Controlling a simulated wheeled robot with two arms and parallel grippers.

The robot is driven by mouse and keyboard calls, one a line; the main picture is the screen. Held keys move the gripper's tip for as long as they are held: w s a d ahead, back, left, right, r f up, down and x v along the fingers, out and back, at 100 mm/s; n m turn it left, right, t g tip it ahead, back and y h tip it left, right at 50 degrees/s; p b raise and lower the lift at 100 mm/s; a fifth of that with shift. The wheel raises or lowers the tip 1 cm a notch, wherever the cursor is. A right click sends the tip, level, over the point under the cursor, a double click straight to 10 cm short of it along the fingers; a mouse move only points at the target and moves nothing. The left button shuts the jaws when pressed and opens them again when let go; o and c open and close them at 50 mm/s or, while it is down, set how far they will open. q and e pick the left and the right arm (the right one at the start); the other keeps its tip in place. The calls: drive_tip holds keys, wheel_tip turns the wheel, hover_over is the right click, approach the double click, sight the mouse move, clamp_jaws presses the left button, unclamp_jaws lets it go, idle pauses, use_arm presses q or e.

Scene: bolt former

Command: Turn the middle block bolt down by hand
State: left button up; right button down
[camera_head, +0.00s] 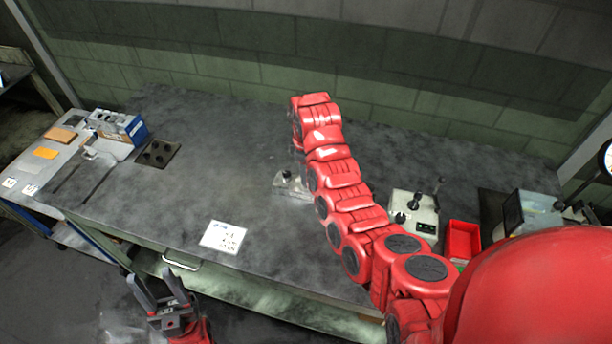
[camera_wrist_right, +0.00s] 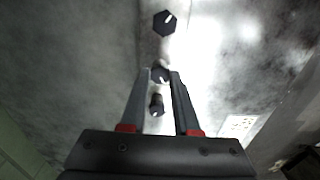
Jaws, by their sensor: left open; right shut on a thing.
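The pale metal block (camera_head: 292,188) stands on the bench near the middle, partly hidden by my right arm. One dark bolt head (camera_head: 287,175) shows on it. In the right wrist view three dark bolts line up: a hex head (camera_wrist_right: 165,23) at the top, the middle bolt (camera_wrist_right: 160,73) and a lower one (camera_wrist_right: 156,104). My right gripper (camera_wrist_right: 159,76) is shut on the middle bolt, with a finger on either side of its head. In the head view the right gripper is hidden by the arm. My left gripper (camera_head: 157,281) is open and empty, in front of the bench.
A white written card (camera_head: 223,237) lies on the bench left of the block. A control box (camera_head: 414,214) with levers and a red tray (camera_head: 462,240) stand at the right. A blue-white box (camera_head: 118,126) is at the far left.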

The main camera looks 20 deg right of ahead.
drive_tip(key=m, duration=0.4)
drive_tip(key=shift+m, duration=0.3)
drive_tip(key=m, duration=0.5)
drive_tip(key=shift+p, duration=0.35)
drive_tip(key=m, duration=0.5)
drive_tip(key=shift+w+m, duration=0.1)
drive_tip(key=shift+m, duration=0.3)
drive_tip(key=shift+r+m, duration=0.1)
drive_tip(key=shift+m, duration=2.2)
drive_tip(key=c, duration=0.6)
unclamp_jaws()
drive_tip(key=shift+c, duration=0.2)
